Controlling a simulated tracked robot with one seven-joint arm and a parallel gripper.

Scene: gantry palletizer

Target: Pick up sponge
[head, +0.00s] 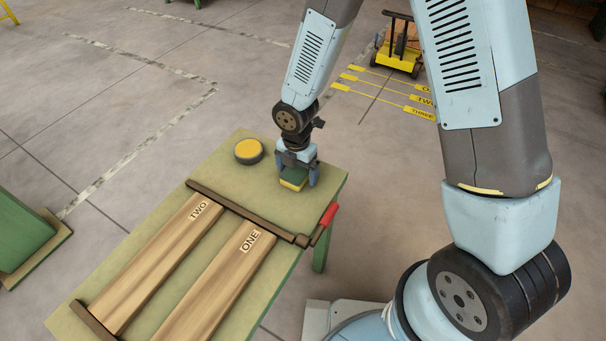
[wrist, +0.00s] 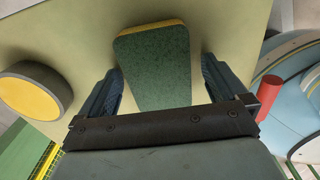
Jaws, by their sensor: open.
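The sponge (head: 293,178) has a green top and a yellow underside and lies on the table near its far end. In the wrist view the sponge (wrist: 155,65) lies between the two fingers and reaches out past them. My gripper (head: 298,172) points down over the sponge, with a finger on either side. In the wrist view my gripper (wrist: 162,85) is open, with a visible gap between each finger and the sponge. The near end of the sponge is hidden by the gripper body.
A round dark tin with a yellow top (head: 249,151) stands left of the sponge. A red handle (head: 329,214) juts from the table's right edge.

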